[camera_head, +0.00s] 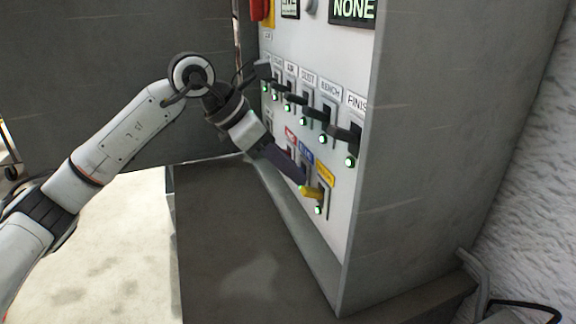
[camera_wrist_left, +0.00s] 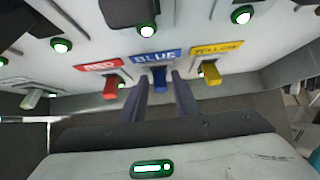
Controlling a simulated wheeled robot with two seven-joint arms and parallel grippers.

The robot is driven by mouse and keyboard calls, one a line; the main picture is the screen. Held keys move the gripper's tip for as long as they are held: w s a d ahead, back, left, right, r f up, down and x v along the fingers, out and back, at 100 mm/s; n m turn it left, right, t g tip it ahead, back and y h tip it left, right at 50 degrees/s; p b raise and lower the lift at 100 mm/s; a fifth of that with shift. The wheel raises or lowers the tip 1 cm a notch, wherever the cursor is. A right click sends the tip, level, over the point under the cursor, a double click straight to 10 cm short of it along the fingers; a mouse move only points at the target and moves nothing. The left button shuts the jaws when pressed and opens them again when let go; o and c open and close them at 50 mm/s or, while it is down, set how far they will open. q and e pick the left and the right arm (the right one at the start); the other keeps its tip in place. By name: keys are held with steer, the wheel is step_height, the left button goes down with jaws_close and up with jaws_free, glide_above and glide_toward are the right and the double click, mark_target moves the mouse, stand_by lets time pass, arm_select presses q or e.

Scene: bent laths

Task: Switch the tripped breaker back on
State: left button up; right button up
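The breaker panel (camera_head: 345,210) is a white face on a grey cabinet. Its lower row has a red lever (camera_wrist_left: 110,88), a blue lever (camera_wrist_left: 160,80), a yellow lever (camera_wrist_left: 210,73) and a pale lever (camera_wrist_left: 33,100). The yellow lever also shows in the head view (camera_head: 312,192). My left gripper (camera_wrist_left: 159,77) has its fingers apart, one on each side of the blue lever, with gaps visible. In the head view my left gripper (camera_head: 300,180) hides the blue lever. Green lights show by the red and yellow levers; the blue lever's light is hidden. My right gripper is not in view.
An upper row of black levers (camera_head: 322,115) has green lights below. A display (camera_head: 353,11) above reads NONE. A red part (camera_head: 259,9) is at the upper left of the panel. A grey ledge (camera_head: 225,240) lies below the panel, with bare floor to its left.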

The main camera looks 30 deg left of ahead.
arm_select(q)
steer(key=shift+o, duration=0.3)
steer(key=b+v, duration=0.1)
steer(key=v, duration=0.9)
steer(key=shift+s, duration=0.1)
